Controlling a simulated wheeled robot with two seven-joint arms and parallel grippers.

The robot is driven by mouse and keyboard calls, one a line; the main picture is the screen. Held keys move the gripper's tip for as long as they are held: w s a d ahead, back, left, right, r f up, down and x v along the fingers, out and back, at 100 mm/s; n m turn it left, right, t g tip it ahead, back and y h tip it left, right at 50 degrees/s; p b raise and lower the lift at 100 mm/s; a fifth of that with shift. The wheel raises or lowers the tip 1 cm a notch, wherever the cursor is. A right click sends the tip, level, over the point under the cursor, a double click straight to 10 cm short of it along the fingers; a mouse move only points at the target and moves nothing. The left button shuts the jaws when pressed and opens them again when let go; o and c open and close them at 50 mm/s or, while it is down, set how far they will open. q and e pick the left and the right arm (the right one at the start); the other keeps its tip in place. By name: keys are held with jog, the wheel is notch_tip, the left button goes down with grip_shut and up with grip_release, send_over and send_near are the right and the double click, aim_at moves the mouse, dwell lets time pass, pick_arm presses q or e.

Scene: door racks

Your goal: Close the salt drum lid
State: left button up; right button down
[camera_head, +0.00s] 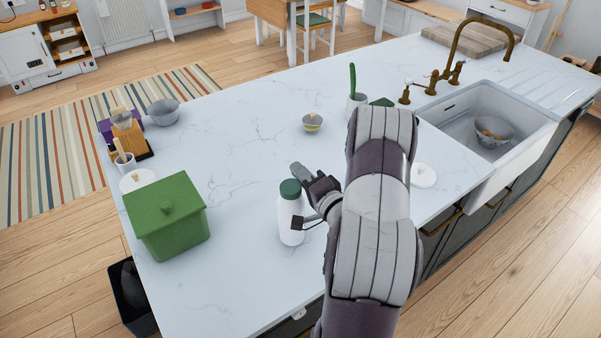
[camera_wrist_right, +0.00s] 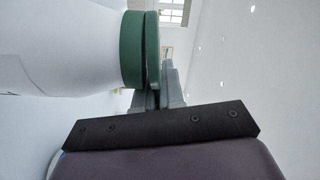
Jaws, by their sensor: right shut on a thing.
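The salt drum (camera_head: 291,219) is a white bottle standing upright on the island's marble top. Its green lid (camera_head: 290,188) is on top and also shows in the right wrist view (camera_wrist_right: 152,50). There a thin dark line separates the lid from the green collar (camera_wrist_right: 132,50) on the white body, so I cannot tell whether the lid is fully seated. My right gripper (camera_head: 300,195) is at the drum's right side, with its fingers (camera_wrist_right: 170,85) against the lid edge, shut on it. The contact is partly hidden. My left gripper is out of view.
A green lidded box (camera_head: 168,226) stands left of the drum. A white round dish (camera_head: 423,175) lies right of my arm, with the sink (camera_head: 462,121) beyond. Clear countertop (camera_head: 235,165) lies between the box and drum.

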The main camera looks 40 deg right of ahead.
jog(key=c, duration=1.3)
grip_release()
jog(key=shift+s+a+b, duration=0.25)
jog(key=shift+s+b, duration=0.25)
jog(key=shift+s, duration=1.6)
jog(key=shift+s+a+b, duration=0.2)
jog(key=shift+s+b, duration=0.25)
jog(key=shift+s, duration=1.7)
jog(key=shift+s+a+b, duration=0.25)
jog(key=shift+s+b, duration=0.25)
jog(key=shift+s, duration=1.6)
